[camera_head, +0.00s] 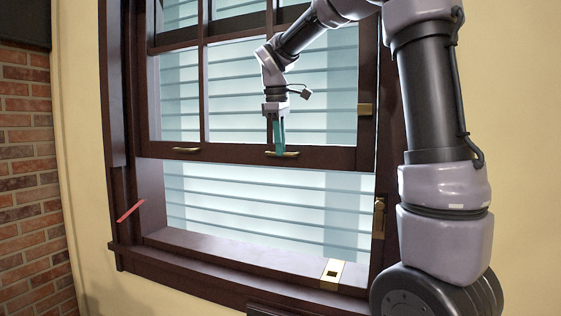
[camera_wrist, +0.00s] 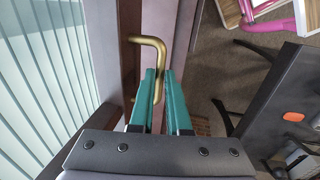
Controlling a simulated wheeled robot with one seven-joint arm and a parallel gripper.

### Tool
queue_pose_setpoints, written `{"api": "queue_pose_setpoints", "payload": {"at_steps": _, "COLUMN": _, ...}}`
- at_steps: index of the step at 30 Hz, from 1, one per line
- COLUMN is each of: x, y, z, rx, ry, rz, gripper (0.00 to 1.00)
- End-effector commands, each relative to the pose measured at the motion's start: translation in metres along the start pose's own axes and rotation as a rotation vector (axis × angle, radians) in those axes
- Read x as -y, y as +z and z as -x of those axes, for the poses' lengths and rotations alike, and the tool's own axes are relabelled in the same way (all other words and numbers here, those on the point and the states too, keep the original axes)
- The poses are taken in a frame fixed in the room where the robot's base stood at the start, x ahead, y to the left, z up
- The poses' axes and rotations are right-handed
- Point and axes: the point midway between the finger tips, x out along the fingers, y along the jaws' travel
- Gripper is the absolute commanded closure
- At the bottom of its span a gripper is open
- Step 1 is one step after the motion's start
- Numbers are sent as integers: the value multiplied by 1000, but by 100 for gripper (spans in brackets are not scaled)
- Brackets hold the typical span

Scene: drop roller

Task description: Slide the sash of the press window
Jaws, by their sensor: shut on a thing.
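The press window has a dark brown sash (camera_head: 232,154) with panes, raised so that a gap shows between its bottom rail and the sill. Two brass handles sit on the bottom rail: a left handle (camera_head: 186,150) and a right handle (camera_head: 291,154). My gripper (camera_head: 278,150) is at the right handle. In the wrist view the green fingers (camera_wrist: 162,85) are closed on the brass handle (camera_wrist: 152,45), near its bent end.
A brown sill (camera_head: 215,252) with a brass plate (camera_head: 332,272) lies below. A brass latch (camera_head: 379,217) is on the right jamb, and a red strip (camera_head: 131,211) is at the left. A brick wall (camera_head: 28,170) stands at far left. The gap below the sash looks clear.

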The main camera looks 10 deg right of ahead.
Motion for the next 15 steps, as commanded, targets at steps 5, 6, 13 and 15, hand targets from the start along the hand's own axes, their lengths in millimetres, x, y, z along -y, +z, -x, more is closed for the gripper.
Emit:
{"api": "queue_pose_setpoints", "payload": {"at_steps": 5, "x": -2, "y": 0, "z": 6, "rx": -1, "ry": 2, "rz": 2, "gripper": 100}}
{"api": "queue_pose_setpoints", "payload": {"at_steps": 6, "x": -2, "y": 0, "z": 6, "rx": -1, "ry": 2, "rz": 2, "gripper": 100}}
{"api": "queue_pose_setpoints", "payload": {"at_steps": 13, "x": -2, "y": -1, "z": 6, "rx": -1, "ry": 2, "rz": 2, "gripper": 100}}
{"api": "queue_pose_setpoints", "payload": {"at_steps": 15, "x": -2, "y": -1, "z": 6, "rx": -1, "ry": 2, "rz": 2, "gripper": 66}}
